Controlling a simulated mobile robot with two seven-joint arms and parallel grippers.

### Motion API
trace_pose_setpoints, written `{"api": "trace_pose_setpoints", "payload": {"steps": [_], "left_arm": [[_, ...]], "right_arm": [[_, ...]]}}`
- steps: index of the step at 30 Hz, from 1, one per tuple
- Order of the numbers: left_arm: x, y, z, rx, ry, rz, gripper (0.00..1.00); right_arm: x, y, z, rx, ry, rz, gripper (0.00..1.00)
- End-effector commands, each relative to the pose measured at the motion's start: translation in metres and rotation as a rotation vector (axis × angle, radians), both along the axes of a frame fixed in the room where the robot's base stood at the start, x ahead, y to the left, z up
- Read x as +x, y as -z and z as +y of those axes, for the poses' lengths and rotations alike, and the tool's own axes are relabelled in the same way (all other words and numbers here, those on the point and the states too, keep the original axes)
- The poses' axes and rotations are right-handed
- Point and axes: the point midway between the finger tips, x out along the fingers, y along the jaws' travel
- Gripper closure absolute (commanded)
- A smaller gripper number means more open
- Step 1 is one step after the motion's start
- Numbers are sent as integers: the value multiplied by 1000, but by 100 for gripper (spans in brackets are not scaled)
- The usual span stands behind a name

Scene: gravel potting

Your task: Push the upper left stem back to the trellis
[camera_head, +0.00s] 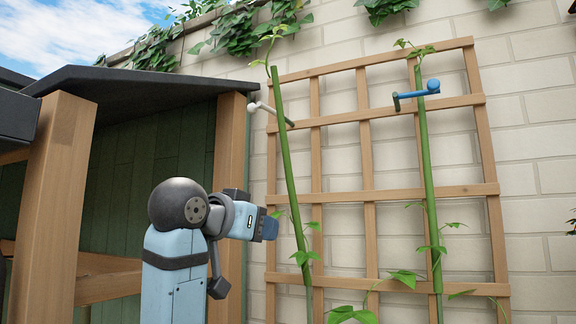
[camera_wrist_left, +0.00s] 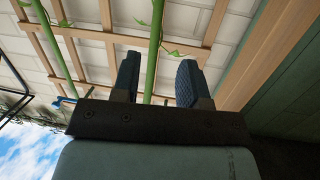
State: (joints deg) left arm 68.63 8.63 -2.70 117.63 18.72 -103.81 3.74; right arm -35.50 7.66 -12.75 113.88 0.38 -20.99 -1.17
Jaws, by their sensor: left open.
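The left green stem (camera_head: 286,170) rises in front of the wooden trellis (camera_head: 368,150), its top tilted to the left. A white clip arm (camera_head: 264,108) sticks out to the left near its upper part. My left gripper (camera_head: 270,228) is open, just left of the stem's middle in the head view. In the left wrist view, the stem (camera_wrist_left: 155,45) shows between the two open fingers of my left gripper (camera_wrist_left: 158,82); I cannot tell whether they touch it. My right gripper is not in view.
A second green stem (camera_head: 426,170) with a blue clip (camera_head: 418,92) stands at the trellis's right side. A wooden shed post (camera_head: 231,150) and dark roof (camera_head: 140,82) stand close on the left. Leafy shoots (camera_head: 352,314) spread low at the trellis.

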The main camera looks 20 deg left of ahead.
Motion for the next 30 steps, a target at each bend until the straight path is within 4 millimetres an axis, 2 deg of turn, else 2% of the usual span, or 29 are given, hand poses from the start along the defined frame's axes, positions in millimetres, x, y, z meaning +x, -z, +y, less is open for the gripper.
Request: {"api": "trace_pose_setpoints", "payload": {"steps": [1, 3, 6, 9, 13, 17, 30], "left_arm": [[-12, -33, 1, -3, 6, -45, 60], [-27, -66, 2, -7, 13, -88, 60], [-45, -100, 3, -10, 23, -133, 60], [-55, -118, 4, -11, 28, -157, 60], [-55, -126, 3, -12, 30, -166, 60], [-40, -127, -1, -11, 32, -164, 60], [47, -127, -19, -12, 31, -163, 60]], "right_arm": [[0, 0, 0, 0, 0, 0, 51], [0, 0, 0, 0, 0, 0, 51], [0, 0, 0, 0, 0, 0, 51], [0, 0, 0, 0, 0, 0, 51], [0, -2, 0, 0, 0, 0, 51], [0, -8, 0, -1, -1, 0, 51], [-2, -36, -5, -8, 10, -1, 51]]}}
